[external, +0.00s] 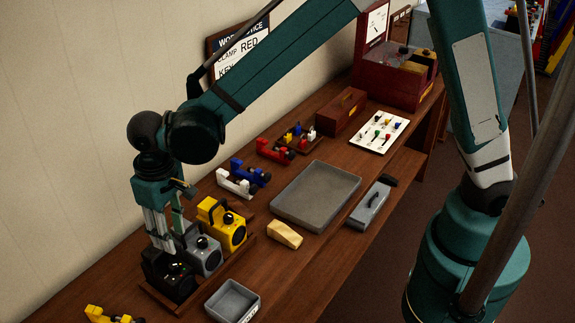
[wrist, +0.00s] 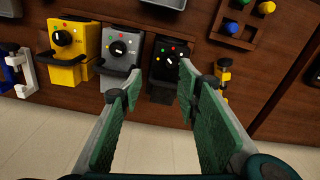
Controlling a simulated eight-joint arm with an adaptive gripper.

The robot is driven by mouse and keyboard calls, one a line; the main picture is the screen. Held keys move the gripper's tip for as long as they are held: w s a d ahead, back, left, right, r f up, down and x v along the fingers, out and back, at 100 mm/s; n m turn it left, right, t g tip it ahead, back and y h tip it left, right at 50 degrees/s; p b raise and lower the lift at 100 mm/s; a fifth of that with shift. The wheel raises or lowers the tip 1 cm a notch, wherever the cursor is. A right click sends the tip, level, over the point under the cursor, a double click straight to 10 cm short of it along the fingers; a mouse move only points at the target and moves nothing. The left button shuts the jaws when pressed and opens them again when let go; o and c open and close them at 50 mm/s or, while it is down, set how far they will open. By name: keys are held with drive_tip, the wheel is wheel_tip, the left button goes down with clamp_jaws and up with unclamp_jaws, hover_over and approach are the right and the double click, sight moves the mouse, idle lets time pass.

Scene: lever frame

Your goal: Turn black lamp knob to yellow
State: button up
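The black lamp (external: 168,278) stands at the near end of a row of lamps in the external view. In the wrist view the black lamp (wrist: 165,85) lies beyond my fingertips, with its round black knob (wrist: 169,60) facing the camera. Small coloured dots ring the knob, red and green among them; where its pale mark points is too small to tell surely. My gripper (external: 166,243) points down just above the black lamp. In the wrist view my gripper (wrist: 150,88) is open, its green pads wide apart and nothing between them.
A grey lamp (external: 201,258) and a yellow lamp (external: 229,232) stand close beside the black one. A small grey tray (external: 233,301) lies in front. A yellow clamp (external: 103,315) is near the bottom left. The large grey tray (external: 315,197) is empty.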

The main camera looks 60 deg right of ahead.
sight(173, 265)
drive_tip(key=shift+s+a+f, duration=0.1)
drive_tip(key=shift+a+f, duration=0.35)
drive_tip(key=shift+a, duration=0.15)
drive_tip(key=shift+s+a+f, duration=0.1)
drive_tip(key=shift+a+f, duration=0.3)
drive_tip(key=shift+a, duration=0.2)
drive_tip(key=shift+f, duration=0.1)
drive_tip(key=shift+f+p, duration=0.45)
drive_tip(key=shift+f, duration=3.35)
drive_tip(key=c, duration=0.9)
